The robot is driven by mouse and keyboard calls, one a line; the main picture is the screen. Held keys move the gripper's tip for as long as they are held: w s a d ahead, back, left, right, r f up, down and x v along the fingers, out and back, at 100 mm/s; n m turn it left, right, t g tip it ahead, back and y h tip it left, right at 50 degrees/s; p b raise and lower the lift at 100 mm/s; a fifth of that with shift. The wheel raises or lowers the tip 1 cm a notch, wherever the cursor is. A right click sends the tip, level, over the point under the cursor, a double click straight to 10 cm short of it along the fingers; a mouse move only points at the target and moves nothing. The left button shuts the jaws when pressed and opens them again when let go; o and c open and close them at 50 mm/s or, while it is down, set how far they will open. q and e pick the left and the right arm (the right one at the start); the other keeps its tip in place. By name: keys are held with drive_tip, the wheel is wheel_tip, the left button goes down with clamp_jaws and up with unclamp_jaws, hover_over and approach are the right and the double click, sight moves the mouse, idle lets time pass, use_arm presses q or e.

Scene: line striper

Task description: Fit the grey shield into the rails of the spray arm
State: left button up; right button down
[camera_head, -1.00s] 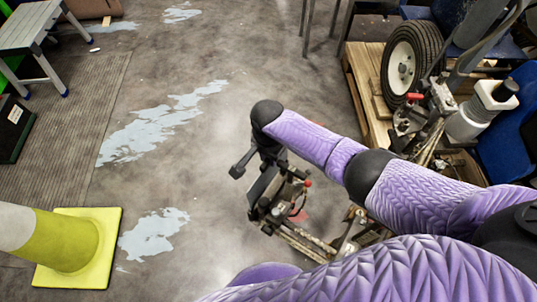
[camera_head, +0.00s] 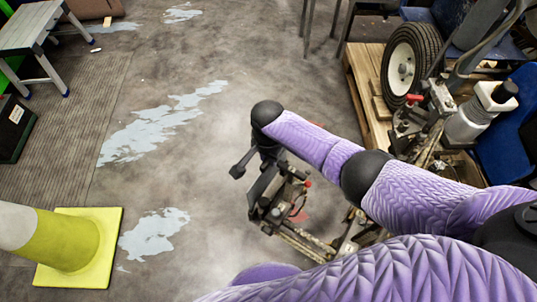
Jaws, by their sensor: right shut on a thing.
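My right arm reaches in from the right and bends down at a black wrist. My right gripper (camera_head: 262,165) is dark and partly hidden under the wrist, shut on a dark grey flat piece, which looks like the grey shield (camera_head: 262,187). The shield is tilted and sits right beside the spray arm (camera_head: 287,210), a metal assembly with a red knob. From this angle I cannot tell whether the shield is inside the rails or only next to them. The rails themselves are too small and dark to make out. My left gripper is not in view.
The line striper's wheel (camera_head: 402,63) and a white-grey canister (camera_head: 480,113) stand at the right by a wooden pallet (camera_head: 366,88). A yellow cone (camera_head: 65,240) stands at lower left, a step stool (camera_head: 30,35) at upper left. The concrete floor between is clear.

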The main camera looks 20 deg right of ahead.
drive_tip(key=shift+f, duration=0.1)
idle(0.5)
drive_tip(key=shift+f, duration=0.2)
idle(0.4)
drive_tip(key=shift+r, duration=0.1)
